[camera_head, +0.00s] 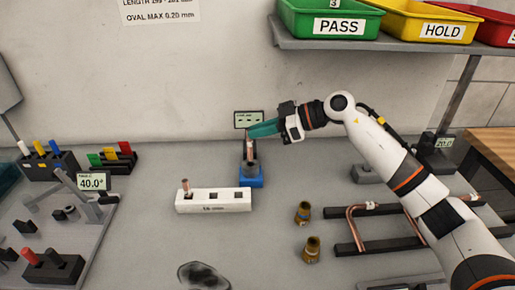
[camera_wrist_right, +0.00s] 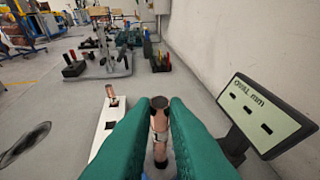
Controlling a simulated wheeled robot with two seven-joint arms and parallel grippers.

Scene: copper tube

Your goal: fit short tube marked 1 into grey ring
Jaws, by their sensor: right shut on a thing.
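My right gripper (camera_head: 251,133) has long green fingers and comes in from the right. It is shut on a short copper tube (camera_head: 249,150), held upright. In the right wrist view the tube (camera_wrist_right: 159,130) stands between the green fingers (camera_wrist_right: 159,118). The tube's lower end is at the grey ring (camera_head: 250,168) on a blue base (camera_head: 250,182); I cannot tell whether it is inside the ring or just above it. The number on the tube is not readable. My left gripper is not in view.
A white block (camera_head: 213,207) with another copper tube (camera_head: 185,185) in its left hole stands to the left. A small display (camera_head: 248,119) is close behind the blue base. Two brass fittings (camera_head: 303,213) (camera_head: 313,249) and a bent copper pipe (camera_head: 353,225) lie to the right.

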